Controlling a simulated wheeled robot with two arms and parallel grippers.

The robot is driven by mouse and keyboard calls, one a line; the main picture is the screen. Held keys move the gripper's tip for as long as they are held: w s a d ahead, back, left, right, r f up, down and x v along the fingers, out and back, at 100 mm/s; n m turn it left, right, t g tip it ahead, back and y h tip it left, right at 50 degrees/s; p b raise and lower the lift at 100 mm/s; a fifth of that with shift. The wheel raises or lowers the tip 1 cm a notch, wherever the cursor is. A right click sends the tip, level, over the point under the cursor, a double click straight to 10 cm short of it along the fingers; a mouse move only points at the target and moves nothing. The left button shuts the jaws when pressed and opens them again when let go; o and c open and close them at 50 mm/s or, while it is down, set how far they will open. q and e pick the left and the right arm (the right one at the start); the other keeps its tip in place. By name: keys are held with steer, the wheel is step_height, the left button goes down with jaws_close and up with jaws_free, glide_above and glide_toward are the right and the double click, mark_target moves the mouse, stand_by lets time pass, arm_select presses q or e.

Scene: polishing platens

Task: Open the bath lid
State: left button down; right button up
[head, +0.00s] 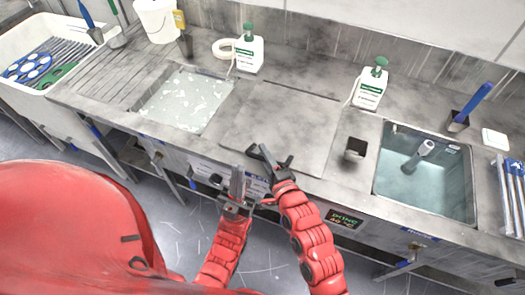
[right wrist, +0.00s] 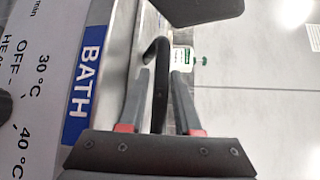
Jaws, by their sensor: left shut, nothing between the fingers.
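The bath lid (head: 285,118) is a flat grey plate lying level in the bench top, in the middle of the head view. A black curved handle (right wrist: 158,75) shows in the right wrist view, above a blue BATH label (right wrist: 84,80). My right gripper (head: 272,158) is at the lid's front edge. Its two fingers stand apart on either side of the handle, with gaps visible, so it is open around the handle. My left gripper (head: 237,178) is shut and empty, lower and to the left, in front of the bench. The handle is mostly hidden in the head view.
A basin with a pale, patchy surface (head: 186,100) lies left of the lid. A square dark opening (head: 355,148) and a water-filled basin (head: 425,180) lie to the right. White bottles with green tops (head: 249,52) (head: 370,88) stand behind.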

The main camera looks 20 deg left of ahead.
steer(key=shift+w+a+f, duration=0.1)
steer(key=shift+w+a, duration=0.35)
jaws_close()
stand_by(1.2)
